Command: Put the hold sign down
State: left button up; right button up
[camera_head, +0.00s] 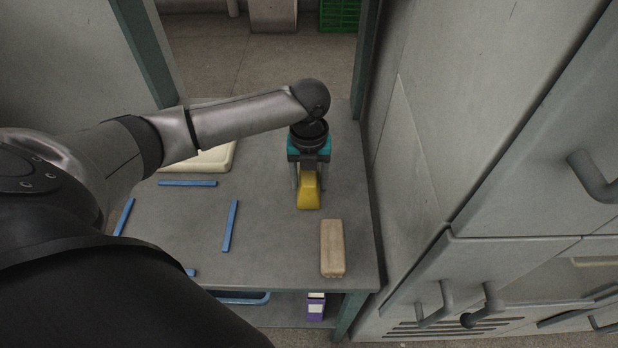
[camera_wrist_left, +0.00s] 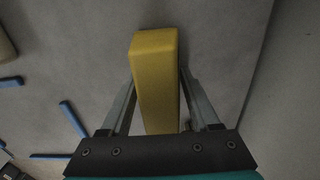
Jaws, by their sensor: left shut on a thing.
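The yellow hold sign (camera_head: 308,192) is a wedge-like block at the right part of the grey table (camera_head: 275,240). My left gripper (camera_head: 307,181) comes down over it from above, with one finger on each side, and is shut on it. In the left wrist view the sign (camera_wrist_left: 155,75) sits between the two fingers of the left gripper (camera_wrist_left: 157,84), its yellow faces plain and no lettering visible. I cannot tell whether its underside touches the table. My right gripper is not in view.
Blue strips (camera_head: 230,226) mark out an area on the table's left. A tan block (camera_head: 332,248) lies near the front right. A cream tray (camera_head: 215,161) is partly behind my arm. A grey cabinet (camera_head: 440,180) borders the table's right. A purple box (camera_head: 315,309) stands below.

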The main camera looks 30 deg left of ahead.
pick_arm(q)
jog(key=o, duration=1.4)
jog(key=shift+f, duration=0.1)
notch_tip(320, 180, up, 12)
jog(key=p, duration=0.3)
jog(key=shift+r, duration=0.2)
